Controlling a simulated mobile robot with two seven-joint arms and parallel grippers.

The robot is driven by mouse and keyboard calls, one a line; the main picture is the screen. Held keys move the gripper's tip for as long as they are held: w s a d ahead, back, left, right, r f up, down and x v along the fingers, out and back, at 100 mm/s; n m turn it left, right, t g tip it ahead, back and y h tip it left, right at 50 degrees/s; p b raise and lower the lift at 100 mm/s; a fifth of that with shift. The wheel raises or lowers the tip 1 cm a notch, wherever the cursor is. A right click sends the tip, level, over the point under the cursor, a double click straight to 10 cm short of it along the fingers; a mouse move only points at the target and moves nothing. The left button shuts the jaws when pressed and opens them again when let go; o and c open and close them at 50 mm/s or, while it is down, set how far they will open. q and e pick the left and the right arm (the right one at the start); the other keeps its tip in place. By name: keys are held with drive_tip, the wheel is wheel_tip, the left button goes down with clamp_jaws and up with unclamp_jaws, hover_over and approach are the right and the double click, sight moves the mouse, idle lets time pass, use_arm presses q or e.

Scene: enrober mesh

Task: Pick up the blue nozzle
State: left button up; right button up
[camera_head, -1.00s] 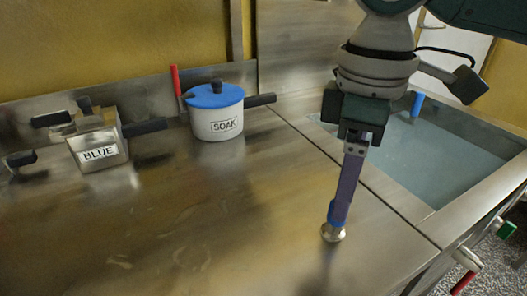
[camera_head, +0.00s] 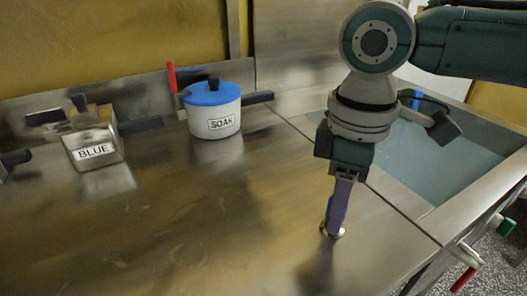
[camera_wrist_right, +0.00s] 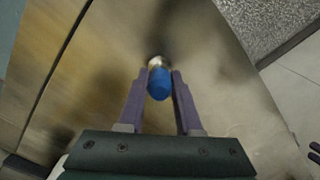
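The blue nozzle (camera_head: 329,206), with a shiny metal base, stands on the steel counter near its right part. It also shows in the right wrist view (camera_wrist_right: 160,84), between the two purple fingers. My right gripper (camera_head: 335,225) points down at the nozzle, its fingers partly covering it in the head view. In the wrist view the right gripper (camera_wrist_right: 160,80) has its fingers apart, one on each side of the nozzle; any gap at the tips is very small. The metal base still meets the counter. My left gripper is not in view.
A white pot (camera_head: 213,117) labelled SOAK with a blue lid stands at the back. A steel container (camera_head: 93,147) labelled BLUE is at the left. A sunken basin (camera_head: 440,165) lies right of the counter (camera_head: 180,235), with a blue object (camera_head: 417,99) at its back. The counter's middle is clear.

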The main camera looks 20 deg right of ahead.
clamp_jaws()
idle(0.3)
